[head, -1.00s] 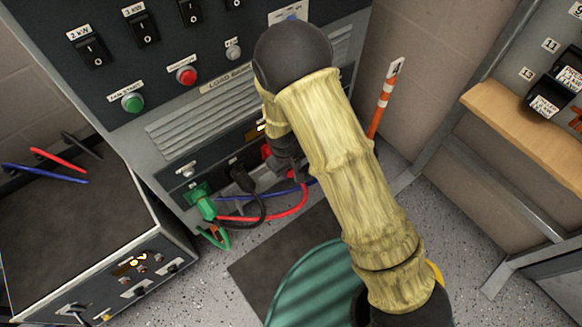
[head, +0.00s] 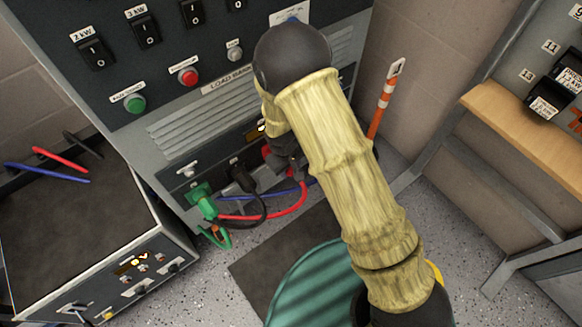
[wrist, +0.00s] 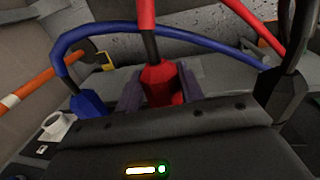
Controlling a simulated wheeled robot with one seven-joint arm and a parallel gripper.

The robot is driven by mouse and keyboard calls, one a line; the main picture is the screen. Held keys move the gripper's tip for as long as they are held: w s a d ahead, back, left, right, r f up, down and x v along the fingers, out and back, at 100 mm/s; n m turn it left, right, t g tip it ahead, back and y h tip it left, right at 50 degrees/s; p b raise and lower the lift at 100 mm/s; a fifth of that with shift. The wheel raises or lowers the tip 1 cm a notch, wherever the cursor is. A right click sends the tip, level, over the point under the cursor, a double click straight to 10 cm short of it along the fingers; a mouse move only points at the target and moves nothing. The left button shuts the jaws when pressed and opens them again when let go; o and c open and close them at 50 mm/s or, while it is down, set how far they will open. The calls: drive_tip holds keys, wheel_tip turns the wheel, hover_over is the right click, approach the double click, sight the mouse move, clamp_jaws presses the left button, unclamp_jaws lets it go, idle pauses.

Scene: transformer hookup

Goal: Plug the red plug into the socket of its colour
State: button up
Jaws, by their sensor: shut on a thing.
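My gripper (wrist: 160,92) is shut on the red plug (wrist: 163,78), with one finger on each side of it in the wrist view. A red cable rises from the plug's black neck. In the head view my gripper (head: 286,163) is close to the lower front of the load bank, mostly behind my arm. A red part (head: 267,151), seemingly the red socket, shows just beside it. The contact between plug and socket is hidden, so I cannot tell whether the plug is seated.
A green plug (head: 206,205) and a black plug (head: 242,178) sit at the panel to the left. A blue plug (wrist: 88,103) is close beside my gripper in the wrist view. Cables loop near the floor. An orange-and-white pole (head: 383,100) stands to the right.

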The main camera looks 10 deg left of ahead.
drive_tip(key=shift+w+a+p, duration=0.35)
drive_tip(key=shift+w+a, duration=0.55)
drive_tip(key=shift+a, duration=0.15)
idle(0.5)
drive_tip(key=o, duration=1.2)
drive_tip(key=shift+s+a+r+p, duration=0.1)
drive_tip(key=shift+r+p, duration=0.95)
drive_tip(key=shift+r, duration=0.1)
drive_tip(key=shift+s+a+r+p, duration=0.1)
drive_tip(key=shift+s+r+p, duration=0.05)
drive_tip(key=shift+r+p, duration=0.95)
drive_tip(key=shift+s+a+r+p, duration=0.1)
drive_tip(key=shift+r+p, duration=0.85)
drive_tip(key=shift+r, duration=0.3)
drive_tip(key=r+p, duration=0.1)
drive_tip(key=r, duration=0.4)
drive_tip(key=s+a+r+p, duration=0.1)
drive_tip(key=r+p, duration=0.1)
drive_tip(key=r, duration=0.4)
drive_tip(key=r+p, duration=0.1)
drive_tip(key=r, duration=0.5)
drive_tip(key=shift+s+a+r, duration=0.1)
drive_tip(key=shift+s+a, duration=0.15)
drive_tip(key=shift+s, duration=0.15)
